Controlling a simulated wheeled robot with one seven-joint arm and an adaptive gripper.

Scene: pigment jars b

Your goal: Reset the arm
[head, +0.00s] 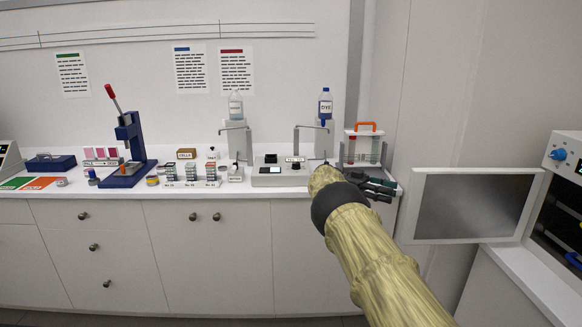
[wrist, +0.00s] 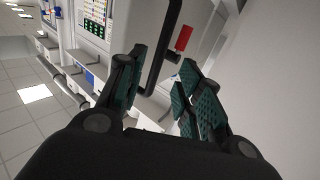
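My arm reaches up from the lower right of the head view in a pale yellow, ribbed sleeve with a dark band near its end. My gripper (head: 378,186) is at the right end of the white counter (head: 237,191), in front of the rack with the orange handle (head: 364,127). In the wrist view, the teal-padded fingers of my gripper (wrist: 164,75) are spread apart, with nothing held between them. The arm hides part of the counter front.
An open door panel (head: 472,205) stands right of the arm, beside a cabinet with a blue knob (head: 558,154). A blue press (head: 128,150), small jars and a dye bottle (head: 325,104) are along the counter. A red piece (wrist: 184,38) lies beyond the fingers in the wrist view.

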